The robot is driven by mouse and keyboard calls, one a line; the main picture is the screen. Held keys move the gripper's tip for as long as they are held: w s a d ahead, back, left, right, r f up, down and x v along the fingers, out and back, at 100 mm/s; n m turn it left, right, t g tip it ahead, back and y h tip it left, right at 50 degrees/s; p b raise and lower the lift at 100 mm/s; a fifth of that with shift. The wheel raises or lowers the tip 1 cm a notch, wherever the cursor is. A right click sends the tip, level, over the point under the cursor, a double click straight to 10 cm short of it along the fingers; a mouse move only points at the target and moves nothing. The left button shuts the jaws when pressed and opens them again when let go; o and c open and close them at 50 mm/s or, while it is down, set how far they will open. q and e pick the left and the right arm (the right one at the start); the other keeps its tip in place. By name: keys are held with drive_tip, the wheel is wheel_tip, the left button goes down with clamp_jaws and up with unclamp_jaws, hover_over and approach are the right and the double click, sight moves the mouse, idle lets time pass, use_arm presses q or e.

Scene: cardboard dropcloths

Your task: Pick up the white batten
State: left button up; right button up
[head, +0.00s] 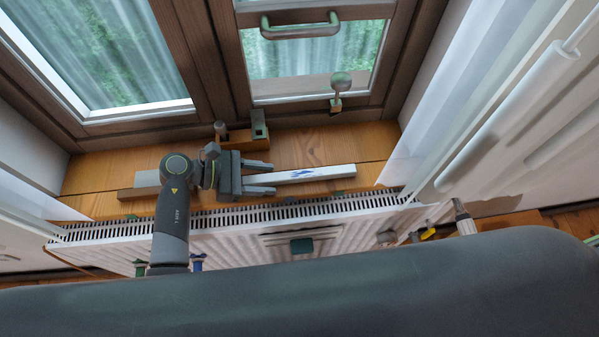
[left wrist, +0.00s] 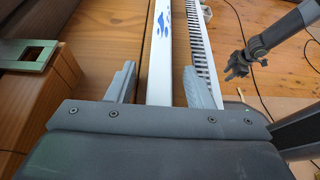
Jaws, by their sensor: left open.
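The white batten (head: 318,174) lies on the wooden window sill, running left to right, with blue marks near its right end. My left gripper (head: 274,179) is over it, open, with one finger on each side of the batten in the picture. In the left wrist view the batten (left wrist: 160,60) runs away between the two open fingers of my left gripper (left wrist: 159,85), with a gap on both sides. My left arm hides part of the batten in the head view. My right gripper (left wrist: 238,66) shows small and dark in the left wrist view; its jaws are unclear.
A slatted white radiator (head: 330,205) runs along the sill's near edge. A grey-green block (head: 258,124) stands behind the gripper, near the window frame. A window handle (head: 300,30) is above. The sill right of the block is mostly clear.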

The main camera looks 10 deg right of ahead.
use_arm(q)
clamp_jaws()
